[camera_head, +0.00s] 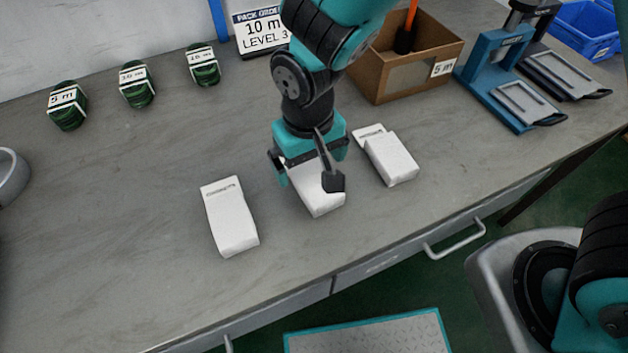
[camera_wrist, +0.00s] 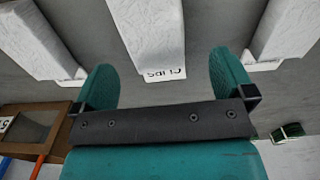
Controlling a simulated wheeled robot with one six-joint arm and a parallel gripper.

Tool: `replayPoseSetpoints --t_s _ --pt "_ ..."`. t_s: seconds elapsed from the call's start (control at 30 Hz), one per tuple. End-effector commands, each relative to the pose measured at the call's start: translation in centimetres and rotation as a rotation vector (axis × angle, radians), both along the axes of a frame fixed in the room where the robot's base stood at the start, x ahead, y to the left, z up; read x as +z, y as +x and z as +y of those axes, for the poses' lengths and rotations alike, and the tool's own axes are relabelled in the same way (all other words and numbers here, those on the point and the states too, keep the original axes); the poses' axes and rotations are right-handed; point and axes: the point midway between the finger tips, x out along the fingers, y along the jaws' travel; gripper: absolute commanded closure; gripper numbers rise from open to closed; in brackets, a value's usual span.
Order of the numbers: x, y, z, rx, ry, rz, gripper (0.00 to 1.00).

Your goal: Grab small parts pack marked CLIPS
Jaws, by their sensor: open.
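The white pack marked CLIPS (camera_wrist: 151,35) lies between my two fingers in the wrist view, its label toward my palm. In the head view this middle pack (camera_head: 318,198) lies on the bench, partly hidden under my gripper (camera_head: 310,174). My gripper is open and points down over the pack, with a finger at either side. In the wrist view the teal fingertips (camera_wrist: 166,72) stand apart, with a gap beside the pack. I cannot tell whether either finger touches it.
A white pack (camera_head: 229,218) lies left of my gripper and another (camera_head: 391,160) lies right, close by. An open cardboard box (camera_head: 400,82) stands behind at right, beside a blue press (camera_head: 497,80). Green coils (camera_head: 137,88) stand at the back left. The bench front left is clear.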

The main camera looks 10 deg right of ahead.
Motion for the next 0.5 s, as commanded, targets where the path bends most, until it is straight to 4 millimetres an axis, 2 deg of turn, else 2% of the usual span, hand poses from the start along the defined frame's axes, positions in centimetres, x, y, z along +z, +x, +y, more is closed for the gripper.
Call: replayPoseSetpoints --t_s 0.23,0.33,0.5 --pt "-3.8 -0.4 -0.8 0.000 -0.004 0.004 0.00" --pt "-4.6 -0.4 -0.8 0.000 -0.002 0.003 0.00" --pt "-4.7 -0.4 -0.7 0.000 0.000 0.001 0.00"
